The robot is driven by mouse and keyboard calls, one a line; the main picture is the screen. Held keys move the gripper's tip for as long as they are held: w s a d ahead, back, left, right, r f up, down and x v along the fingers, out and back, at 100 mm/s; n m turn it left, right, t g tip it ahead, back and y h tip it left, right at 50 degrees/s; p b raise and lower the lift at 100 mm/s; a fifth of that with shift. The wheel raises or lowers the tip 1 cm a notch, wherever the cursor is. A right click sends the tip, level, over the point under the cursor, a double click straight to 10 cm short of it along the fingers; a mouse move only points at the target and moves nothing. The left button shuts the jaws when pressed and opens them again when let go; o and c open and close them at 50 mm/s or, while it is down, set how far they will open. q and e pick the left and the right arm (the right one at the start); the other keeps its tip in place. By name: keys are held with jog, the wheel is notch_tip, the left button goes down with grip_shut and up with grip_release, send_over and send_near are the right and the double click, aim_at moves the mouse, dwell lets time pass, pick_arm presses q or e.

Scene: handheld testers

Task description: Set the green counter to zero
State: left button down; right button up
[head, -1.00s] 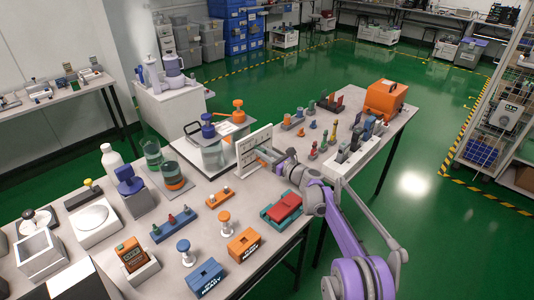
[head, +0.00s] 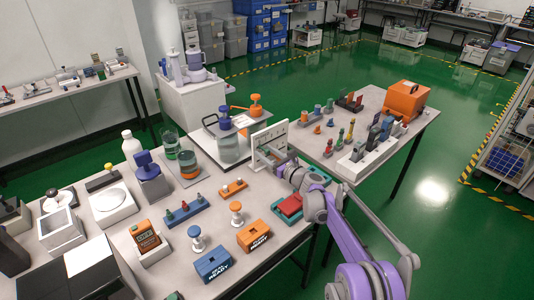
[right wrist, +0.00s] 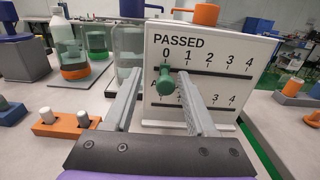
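The white counter board (right wrist: 245,55) stands upright and carries the word PASSED, with a slot numbered 0 to 4 and a second numbered row below. It also shows in the head view (head: 277,135). The green counter (right wrist: 166,82) is a knob sticking out of the upper slot, at about the 0 mark. My right gripper (right wrist: 160,85) is open in front of the board, with one finger on each side of the green counter and visible gaps. The lower row's left part is hidden behind the knob and fingers. My left gripper is out of view.
An orange block with pegs (right wrist: 66,124) lies left of my right gripper. Glass jars (head: 188,160) stand left of the board. A red and teal device (head: 290,206) sits under my right arm. Several small testers crowd the front left of the table.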

jog(key=shift+s+d, duration=0.3)
jog(key=shift+d, duration=0.15)
jog(key=v, duration=0.9)
jog(key=shift+s+d, duration=0.2)
jog(key=shift+s, duration=0.1)
